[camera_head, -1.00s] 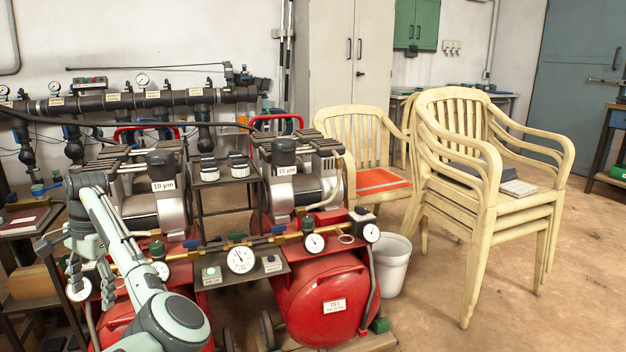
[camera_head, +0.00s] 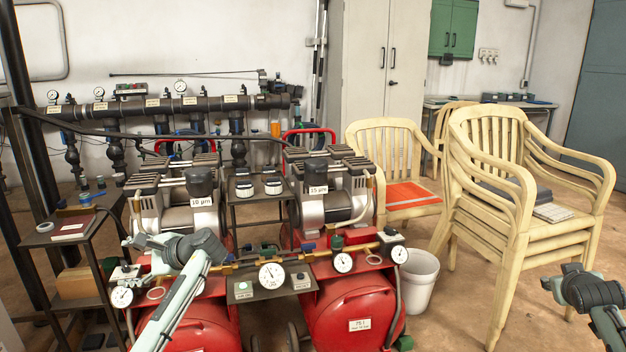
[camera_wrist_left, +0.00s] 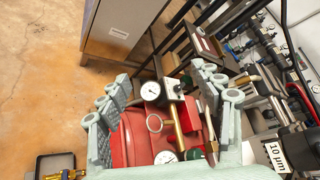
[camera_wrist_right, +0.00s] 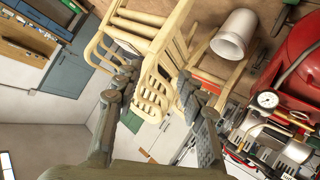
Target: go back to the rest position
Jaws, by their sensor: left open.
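My left gripper (camera_head: 130,243) is in front of the left compressor, above the red tank, with its fingers toward the left. In the left wrist view its fingers (camera_wrist_left: 160,88) stand apart with nothing held between them. Gauges, brass fittings and red tank parts show beyond the gap. My right gripper (camera_head: 548,284) is at the right edge of the head view, over bare floor in front of the stacked chairs. In the right wrist view its fingers (camera_wrist_right: 155,78) are spread and empty, with the chairs beyond them.
The red tanks (camera_head: 352,300) carry a brass gauge line (camera_head: 318,256). A black side rack (camera_head: 92,232) stands left. A white bucket (camera_head: 420,281), a chair with an orange seat pad (camera_head: 405,195) and stacked cream chairs (camera_head: 490,250) stand right. Floor at the lower right is clear.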

